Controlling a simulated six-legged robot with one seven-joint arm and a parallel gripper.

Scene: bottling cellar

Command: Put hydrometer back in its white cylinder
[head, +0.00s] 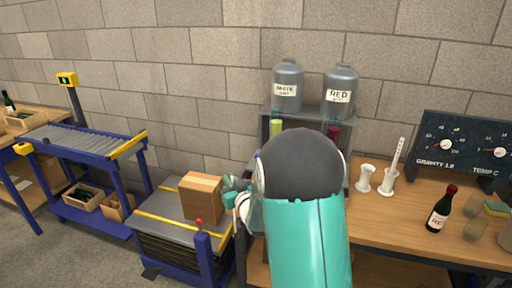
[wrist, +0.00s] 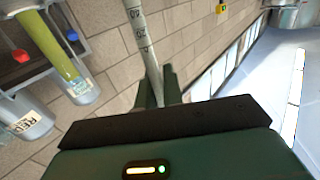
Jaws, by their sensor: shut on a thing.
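My gripper (wrist: 158,84) has its dark green fingers shut on the hydrometer (wrist: 140,32), a pale stem with printed graduations that runs up out of the top of the wrist view. Its other end is hidden by the gripper. Two white cylinders stand on the wooden bench right of my arm. The left cylinder (head: 365,179) is short and shows nothing sticking out. The right cylinder (head: 387,182) has a tall white marked stick (head: 398,153) standing in it, leaning slightly right.
A grey shelf (head: 264,113) behind my arm bears a WHITE jug (head: 287,88) and a RED jug (head: 340,94). A gauge board (head: 462,150) and a wine bottle (head: 440,210) stand right of the cylinders. A cardboard box (head: 201,198) sits on a lift table at left.

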